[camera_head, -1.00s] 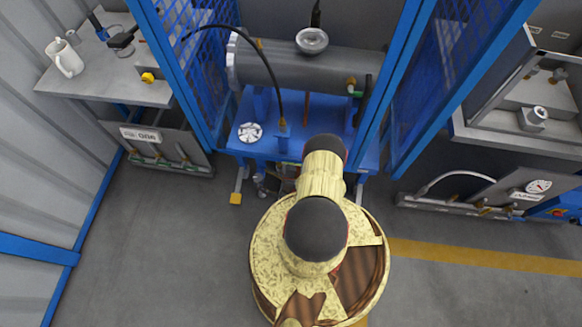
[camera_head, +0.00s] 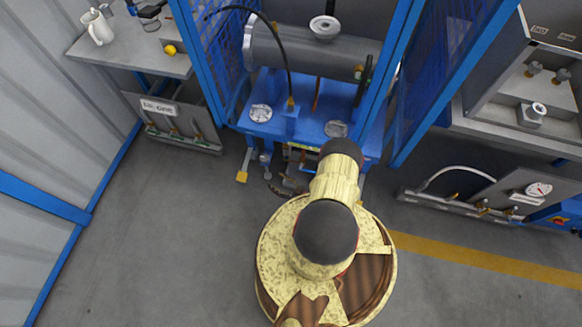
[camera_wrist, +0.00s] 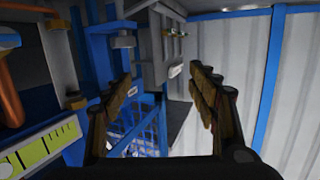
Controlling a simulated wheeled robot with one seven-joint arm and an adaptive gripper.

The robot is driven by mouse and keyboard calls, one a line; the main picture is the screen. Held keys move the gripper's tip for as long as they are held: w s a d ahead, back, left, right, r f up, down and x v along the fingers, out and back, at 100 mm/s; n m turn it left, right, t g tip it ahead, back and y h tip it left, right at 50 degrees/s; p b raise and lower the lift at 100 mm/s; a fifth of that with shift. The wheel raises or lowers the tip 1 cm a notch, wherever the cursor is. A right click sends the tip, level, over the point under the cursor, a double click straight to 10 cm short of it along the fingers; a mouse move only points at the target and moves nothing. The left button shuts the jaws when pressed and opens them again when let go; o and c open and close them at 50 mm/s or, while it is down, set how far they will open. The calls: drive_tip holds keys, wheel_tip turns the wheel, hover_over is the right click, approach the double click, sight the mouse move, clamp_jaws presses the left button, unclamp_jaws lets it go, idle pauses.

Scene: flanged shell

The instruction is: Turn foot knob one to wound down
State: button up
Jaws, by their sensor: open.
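Two round, pale, spoked knobs, a left knob (camera_head: 261,113) and a right knob (camera_head: 336,129), sit on top of the blue stand (camera_head: 318,98). Below its left front are a leg with a yellow foot pad (camera_head: 241,177) and a small grey fitting (camera_head: 265,158). I cannot tell which part is foot knob one. My gripper (camera_wrist: 165,98) shows in the wrist view, its two brown fingers apart and nothing between them. In the head view my own arm hides the gripper and part of the stand's front.
A grey cylinder (camera_head: 310,50) lies on the stand. Blue mesh doors flank it, the right door (camera_head: 450,75) swung outward. A bench with a white mug (camera_head: 97,27) is at left, and a panel with a gauge (camera_head: 538,189) at right. The grey floor in front is clear.

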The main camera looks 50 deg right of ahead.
drive_tip(key=s+a+f+m+g, duration=0.1)
drive_tip(key=s+f+m+g, duration=0.1)
drive_tip(key=s+f+g, duration=0.5)
drive_tip(key=shift+s+a+f+m, duration=0.25)
drive_tip(key=shift+s+f, duration=0.6)
drive_tip(key=shift+f, duration=1.5)
